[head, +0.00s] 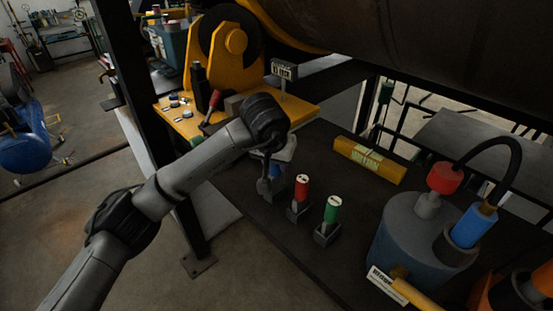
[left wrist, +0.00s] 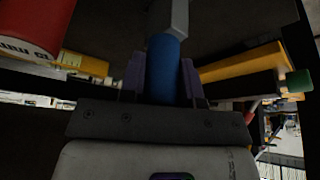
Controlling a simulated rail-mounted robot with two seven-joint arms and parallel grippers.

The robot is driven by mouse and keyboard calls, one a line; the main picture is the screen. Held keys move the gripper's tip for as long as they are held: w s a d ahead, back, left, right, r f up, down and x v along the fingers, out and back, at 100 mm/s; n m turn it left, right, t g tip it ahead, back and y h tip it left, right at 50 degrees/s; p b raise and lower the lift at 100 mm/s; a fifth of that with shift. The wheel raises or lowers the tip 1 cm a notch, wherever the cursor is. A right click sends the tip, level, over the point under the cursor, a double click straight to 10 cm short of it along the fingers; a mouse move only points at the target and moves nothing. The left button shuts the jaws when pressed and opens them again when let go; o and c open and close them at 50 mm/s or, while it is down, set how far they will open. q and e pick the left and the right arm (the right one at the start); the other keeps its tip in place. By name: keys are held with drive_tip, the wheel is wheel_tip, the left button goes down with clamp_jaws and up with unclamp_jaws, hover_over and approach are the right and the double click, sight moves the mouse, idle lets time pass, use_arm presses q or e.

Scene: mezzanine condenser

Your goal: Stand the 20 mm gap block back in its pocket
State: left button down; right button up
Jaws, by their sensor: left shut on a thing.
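My left gripper (head: 268,180) is low over the dark bench, at the left end of a row of small dark pockets. In the left wrist view its fingers (left wrist: 162,75) are shut on a blue handle (left wrist: 164,60) with a grey block (left wrist: 170,16) at its end. This is the blue-handled gap block; I cannot read its size. In the head view the gripper mostly hides it, and I cannot tell whether it touches a pocket. A red-handled block (head: 302,188) and a green-handled block (head: 332,210) stand upright to its right. My right gripper is out of view.
A yellow bar with a label (head: 370,160) lies behind the row. A grey-blue canister (head: 410,240) with red and blue fittings and a black hose stands at right. A yellow stand (head: 305,108) and a dark upright post (head: 150,130) are close to my left arm.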

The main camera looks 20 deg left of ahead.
use_arm(q)
drive_tip(key=shift+f, duration=0.25)
idle(0.3)
drive_tip(key=shift+f+b, duration=0.35)
drive_tip(key=shift+f, duration=0.15)
drive_tip(key=c, duration=0.8)
unclamp_jaws()
drive_tip(key=shift+o, duration=0.2)
